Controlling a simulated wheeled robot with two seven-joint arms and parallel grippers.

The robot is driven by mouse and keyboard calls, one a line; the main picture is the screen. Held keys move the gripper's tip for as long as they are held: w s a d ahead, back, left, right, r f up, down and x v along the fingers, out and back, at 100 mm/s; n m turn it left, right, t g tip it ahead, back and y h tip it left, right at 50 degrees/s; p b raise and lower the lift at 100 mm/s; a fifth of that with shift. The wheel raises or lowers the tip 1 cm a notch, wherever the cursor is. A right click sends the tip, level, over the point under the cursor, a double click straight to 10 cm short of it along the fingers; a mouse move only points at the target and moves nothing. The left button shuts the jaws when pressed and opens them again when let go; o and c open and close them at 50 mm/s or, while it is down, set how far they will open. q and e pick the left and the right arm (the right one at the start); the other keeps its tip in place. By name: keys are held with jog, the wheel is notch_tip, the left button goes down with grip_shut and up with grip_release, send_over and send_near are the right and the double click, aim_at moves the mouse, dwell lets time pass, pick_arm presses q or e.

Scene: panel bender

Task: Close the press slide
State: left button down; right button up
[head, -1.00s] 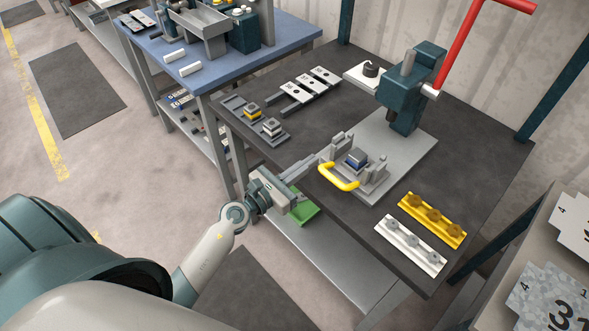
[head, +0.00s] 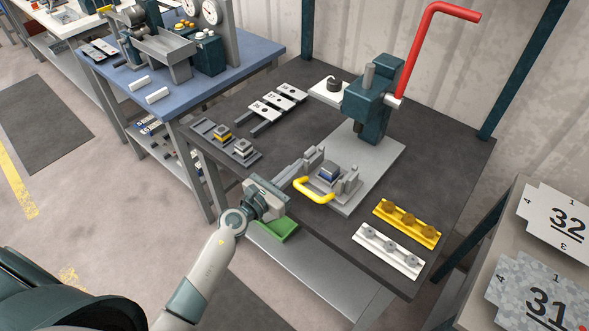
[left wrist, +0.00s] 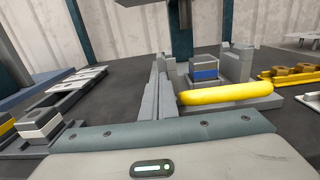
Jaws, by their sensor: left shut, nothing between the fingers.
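The press slide (head: 345,205) is a grey carriage with uprights and a yellow handle (head: 314,192) on its near side. A block with a blue band (head: 328,174) sits in it. The slide stands out in front of the teal press (head: 369,105), on the grey base plate. My left gripper (head: 308,163) is shut and empty, with its fingers beside the handle's left end. In the left wrist view the fingers (left wrist: 158,88) are left of the handle (left wrist: 226,94); whether they touch the slide I cannot tell. My right gripper is out of view.
The press has a raised red lever (head: 420,50). A yellow strip (head: 407,224) and a white strip (head: 388,251) lie to the right. A green bin (head: 278,229) is below the table's front edge.

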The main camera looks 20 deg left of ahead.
aim_at(314, 152)
pick_arm(q)
jog(key=x, duration=0.8)
jog(key=shift+w+d, duration=0.15)
jog(key=shift+w, duration=0.25)
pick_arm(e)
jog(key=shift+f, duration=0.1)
pick_arm(q)
jog(key=shift+s+f, duration=0.1)
jog(key=shift+s, duration=0.05)
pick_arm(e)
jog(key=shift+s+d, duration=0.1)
